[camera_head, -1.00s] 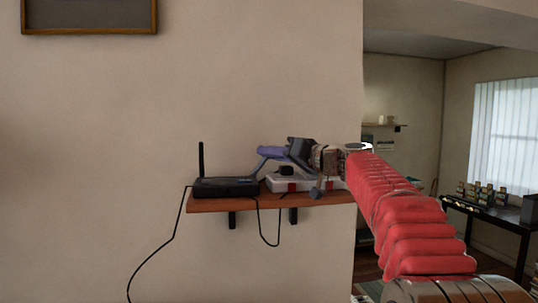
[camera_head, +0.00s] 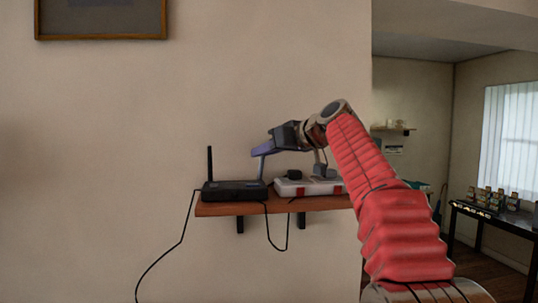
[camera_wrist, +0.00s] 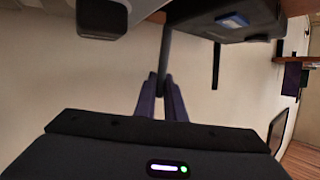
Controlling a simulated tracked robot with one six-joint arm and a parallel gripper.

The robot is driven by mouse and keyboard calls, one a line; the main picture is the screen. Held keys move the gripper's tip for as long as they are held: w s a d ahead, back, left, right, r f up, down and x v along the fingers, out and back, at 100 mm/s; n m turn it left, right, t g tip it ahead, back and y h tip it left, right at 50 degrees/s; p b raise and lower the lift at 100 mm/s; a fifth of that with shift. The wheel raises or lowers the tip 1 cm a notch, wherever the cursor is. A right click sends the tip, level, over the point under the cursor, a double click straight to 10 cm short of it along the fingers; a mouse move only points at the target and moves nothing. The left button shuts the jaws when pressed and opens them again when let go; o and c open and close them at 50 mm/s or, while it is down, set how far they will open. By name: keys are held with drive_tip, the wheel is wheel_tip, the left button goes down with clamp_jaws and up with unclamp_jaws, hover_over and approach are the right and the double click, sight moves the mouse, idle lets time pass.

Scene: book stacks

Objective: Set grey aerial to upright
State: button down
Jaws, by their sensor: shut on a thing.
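A black router (camera_head: 235,191) sits at the left end of a wooden shelf, with a black aerial (camera_head: 210,162) upright at its left end. In the wrist view, the grey aerial (camera_wrist: 166,45) runs from beside the router (camera_wrist: 235,25) to between my purple fingers. My gripper (camera_wrist: 161,82) is shut on the aerial's free end. In the head view my gripper (camera_head: 258,156) is above the router's right end. The aerial is hard to tell from my fingers there; it looks close to upright. Its base is not clear.
A white and red power strip (camera_head: 290,187) with dark plugs stands right of the router on the shelf (camera_head: 325,203). Black cables (camera_head: 184,235) hang below. A framed picture (camera_head: 100,18) is on the wall above. The wall left of the router is clear.

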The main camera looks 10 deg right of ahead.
drive_tip(key=shift+a+n+g+h, duration=0.3)
drive_tip(key=shift+a+n+h, duration=0.15)
drive_tip(key=shift+a, duration=0.3)
drive_tip(key=c, duration=1.8)
unclamp_jaws()
drive_tip(key=v, duration=1.3)
drive_tip(key=shift+s+d+r, duration=0.15)
drive_tip(key=shift+s+r, duration=0.05)
drive_tip(key=shift+s, duration=0.05)
